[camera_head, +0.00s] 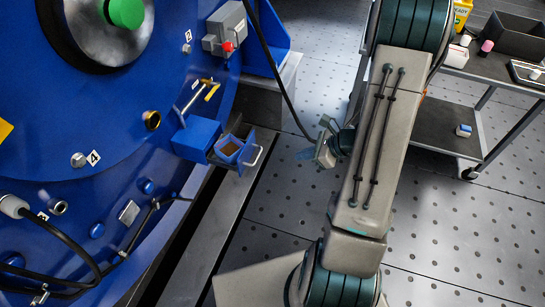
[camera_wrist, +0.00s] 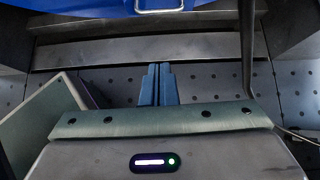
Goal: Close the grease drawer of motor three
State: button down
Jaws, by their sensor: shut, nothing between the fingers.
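The grease drawer (camera_head: 229,148) is a small blue box pulled out of its blue housing (camera_head: 196,137) on the side of the big blue motor (camera_head: 70,120). Brown grease shows inside, and a pale bar handle (camera_head: 254,158) is on its front. My gripper (camera_head: 308,154) is to the right of the handle, apart from it, with its fingers pointing toward the drawer. In the wrist view the fingers (camera_wrist: 158,84) are together and empty. The handle (camera_wrist: 159,10) shows at the top edge there, beyond the fingertips, with the rest of the drawer cut off.
A dark cart (camera_head: 450,130) with small items stands at the right.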

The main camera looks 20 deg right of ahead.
jog(key=w+a+r+b+x, duration=0.1)
jog(key=b+x, duration=0.3)
jog(key=x, duration=0.8)
jog(key=shift+w+a+r+b, duration=0.2)
jog(key=shift+a+r+b, duration=0.1)
jog(key=shift+a+r, duration=0.2)
